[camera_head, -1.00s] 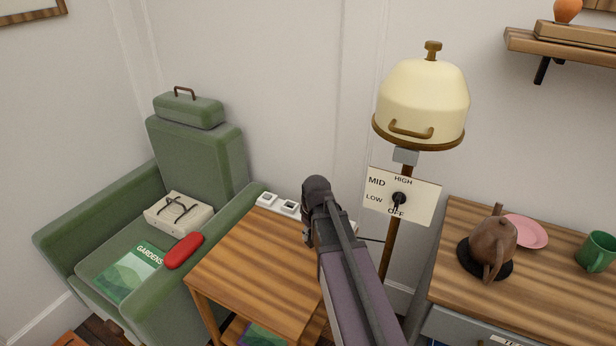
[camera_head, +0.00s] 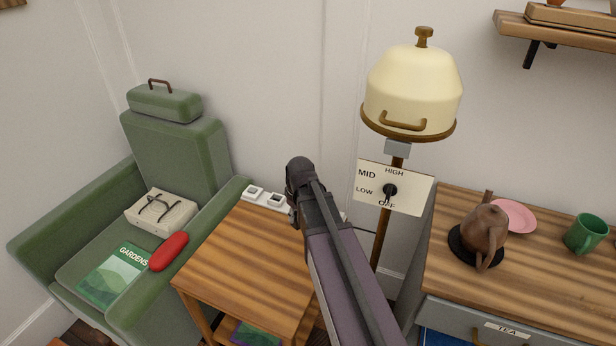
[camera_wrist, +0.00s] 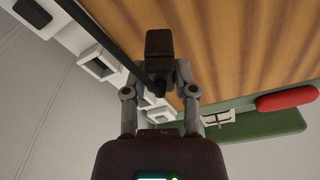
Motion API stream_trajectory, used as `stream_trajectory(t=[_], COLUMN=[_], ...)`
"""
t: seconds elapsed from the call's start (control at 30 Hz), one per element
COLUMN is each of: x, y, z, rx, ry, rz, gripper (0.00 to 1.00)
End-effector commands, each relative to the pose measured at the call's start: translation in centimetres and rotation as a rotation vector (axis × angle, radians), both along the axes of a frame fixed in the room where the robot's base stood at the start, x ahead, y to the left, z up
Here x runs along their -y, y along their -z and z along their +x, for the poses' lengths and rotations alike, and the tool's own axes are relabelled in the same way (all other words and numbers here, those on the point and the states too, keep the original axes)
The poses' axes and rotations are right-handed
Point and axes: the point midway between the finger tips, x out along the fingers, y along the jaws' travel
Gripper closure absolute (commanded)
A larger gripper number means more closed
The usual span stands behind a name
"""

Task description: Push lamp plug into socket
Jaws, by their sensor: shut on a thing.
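My gripper (camera_wrist: 160,88) is shut on the black plug (camera_wrist: 160,48) in the wrist view. A dark cable crosses beside the plug toward the upper left. The white socket strip (camera_head: 265,196) lies along the wall side of the wooden side table. It also shows in the wrist view (camera_wrist: 118,82), to the left of the plug, with a square opening. I cannot tell whether the plug touches it. In the head view my arm hides the plug and part of the strip. The cream lamp (camera_head: 411,88) stands right of my arm; its dial plate (camera_head: 412,188) reads LOW, MID, HIGH, OFF.
A green armchair (camera_head: 170,150) at left holds a case with glasses, a red case (camera_head: 169,251) and a gardens book (camera_head: 115,275). A cabinet (camera_head: 560,265) at right carries a teapot, pink plate and green mug.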

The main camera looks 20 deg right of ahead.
Motion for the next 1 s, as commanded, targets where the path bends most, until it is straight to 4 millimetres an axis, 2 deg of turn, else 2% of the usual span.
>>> stream_trajectory(t=[0.3, 0.5, 0.67, 1.0], x=[3.5, 6.0, 6.8, 6.9], y=[-3.7, -5.4, -5.9, -5.8], z=[5.3, 8.0, 8.8, 8.8], rx=[-0.003, 0.000, 0.001, 0.002], ry=[-0.209, -0.351, -0.407, -0.417], rz=[0.000, 0.000, 0.001, 0.001], gripper=[1.00, 1.00, 1.00, 1.00])
